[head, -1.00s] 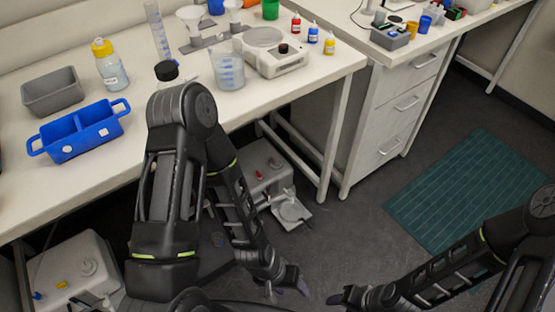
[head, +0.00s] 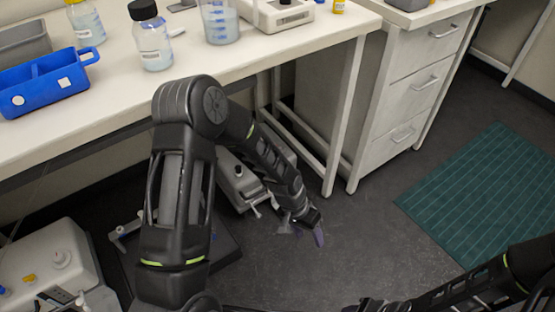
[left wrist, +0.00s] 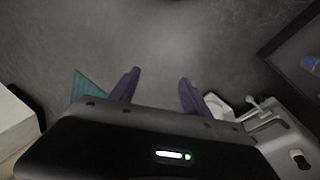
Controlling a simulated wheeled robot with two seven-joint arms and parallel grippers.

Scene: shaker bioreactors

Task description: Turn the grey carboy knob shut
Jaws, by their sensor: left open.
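A light grey carboy (head: 245,188) stands on the floor under the bench, partly hidden behind my left arm. It has a dark knob (head: 238,171) on top; the carboy is also at the lower right of the left wrist view (left wrist: 285,140), with a pale tap (left wrist: 262,110). A second pale carboy (head: 50,262) stands at the lower left. I cannot tell which part is the grey knob. My left gripper (head: 307,229) is open and empty, over the floor to the right of the middle carboy; its fingers show apart in the wrist view (left wrist: 157,92). My right gripper (head: 368,304) is cut off at the bottom edge.
A bench leg (head: 340,125) and a drawer cabinet (head: 405,100) stand to the right. The floor between my gripper and the green mat (head: 485,195) is clear.

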